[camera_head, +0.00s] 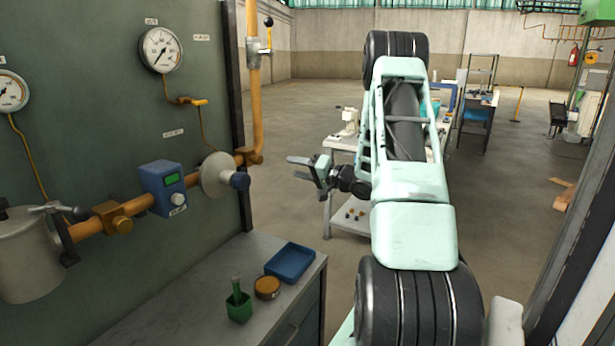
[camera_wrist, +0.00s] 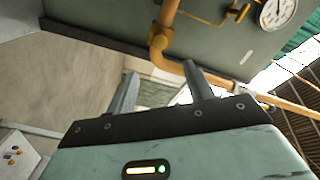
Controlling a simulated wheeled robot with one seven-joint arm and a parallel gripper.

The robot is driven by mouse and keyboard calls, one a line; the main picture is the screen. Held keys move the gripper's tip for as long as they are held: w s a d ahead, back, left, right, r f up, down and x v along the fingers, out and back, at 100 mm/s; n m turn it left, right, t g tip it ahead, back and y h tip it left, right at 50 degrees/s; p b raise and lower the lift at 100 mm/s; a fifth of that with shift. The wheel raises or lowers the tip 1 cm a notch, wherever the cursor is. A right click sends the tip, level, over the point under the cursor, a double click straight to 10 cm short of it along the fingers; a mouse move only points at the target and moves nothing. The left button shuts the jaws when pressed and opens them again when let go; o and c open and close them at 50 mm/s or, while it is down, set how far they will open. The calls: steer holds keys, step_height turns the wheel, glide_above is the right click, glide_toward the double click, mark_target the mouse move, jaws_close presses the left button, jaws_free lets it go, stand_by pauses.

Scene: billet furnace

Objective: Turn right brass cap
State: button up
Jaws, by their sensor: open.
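The right brass cap (camera_head: 257,157) looks like the small brass end on the fitting at the right end of the orange pipe, just right of the round grey disc. Another brass fitting with a cap (camera_head: 123,225) sits further left on the pipe. My gripper (camera_head: 301,168) is open and empty, in mid-air to the right of the right cap and apart from it, its fingers pointing left towards the panel. The wrist view shows both fingers (camera_wrist: 158,82) spread, with an orange pipe bend (camera_wrist: 159,42) beyond them. I cannot make out the cap for certain there.
A blue box with a green display (camera_head: 165,187) and the grey disc (camera_head: 217,174) are on the pipe. Gauges (camera_head: 161,50) hang above. A bench (camera_head: 190,318) below holds a blue tray (camera_head: 290,262), a brass-coloured tin (camera_head: 267,287) and a green holder (camera_head: 239,306).

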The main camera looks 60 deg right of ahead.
steer(key=shift+s+d, duration=0.1)
steer(key=shift+s, duration=1.35)
